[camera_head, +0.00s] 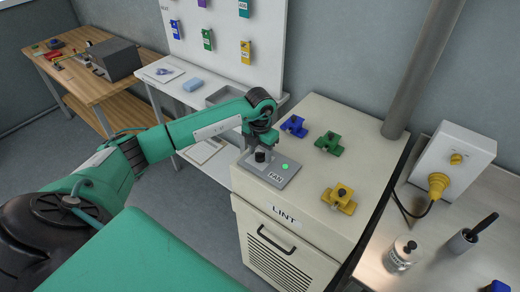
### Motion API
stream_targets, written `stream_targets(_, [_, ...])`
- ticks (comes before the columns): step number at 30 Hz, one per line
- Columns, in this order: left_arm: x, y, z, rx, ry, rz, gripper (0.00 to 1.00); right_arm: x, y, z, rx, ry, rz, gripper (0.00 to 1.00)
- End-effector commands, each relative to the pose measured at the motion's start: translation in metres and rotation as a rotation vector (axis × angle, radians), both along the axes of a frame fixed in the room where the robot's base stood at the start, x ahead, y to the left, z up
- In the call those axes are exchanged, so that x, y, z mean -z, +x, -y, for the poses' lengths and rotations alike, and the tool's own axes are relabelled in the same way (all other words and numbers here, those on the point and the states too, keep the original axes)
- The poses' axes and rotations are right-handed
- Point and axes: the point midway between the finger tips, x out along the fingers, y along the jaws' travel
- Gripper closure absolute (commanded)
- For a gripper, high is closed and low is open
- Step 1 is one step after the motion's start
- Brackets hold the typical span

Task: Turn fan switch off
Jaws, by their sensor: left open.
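The fan switch (261,155) is a black knob on a grey plate labelled FAN (274,176), on the top left of the cream cabinet marked LINT. A green light (285,167) glows on the plate, right of the knob. My left gripper (262,137) comes in from the left and points down just above the knob. Its jaws are open; whether they touch the knob is too small to tell. My right gripper is not in view.
Blue (294,126), green (329,143) and yellow (339,198) blocks sit on the cabinet top (310,108). A grey pipe (420,70) rises behind. A yellow plug in a white box (452,160) and a canister (403,254) stand right. A white table lies behind my arm.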

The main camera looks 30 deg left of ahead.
Motion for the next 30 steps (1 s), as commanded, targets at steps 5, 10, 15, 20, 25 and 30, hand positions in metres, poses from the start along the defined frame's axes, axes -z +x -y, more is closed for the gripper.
stream_targets(5, [0.0053,-0.0004,-0.0001,0.0,0.001,-0.001,0.49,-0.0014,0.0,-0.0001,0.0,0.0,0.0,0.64])
stream_targets(10, [0.0052,-0.0003,-0.0001,0.0,0.001,-0.001,0.49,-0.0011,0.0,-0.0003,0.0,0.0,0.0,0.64])
stream_targets(15, [0.0049,-0.0003,-0.0001,0.0,0.001,-0.001,0.82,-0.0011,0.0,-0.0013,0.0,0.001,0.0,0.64])
stream_targets(20, [0.0047,-0.0003,-0.0002,-0.001,0.001,-0.001,0.93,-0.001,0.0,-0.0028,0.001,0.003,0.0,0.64])
stream_targets(25, [0.0051,-0.0001,-0.0002,-0.02,0.001,0.0,0.93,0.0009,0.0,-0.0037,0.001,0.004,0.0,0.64])
stream_targets(30, [0.0056,0.0002,-0.0004,-0.087,0.001,0.001,0.93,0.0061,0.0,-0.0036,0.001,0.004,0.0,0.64])
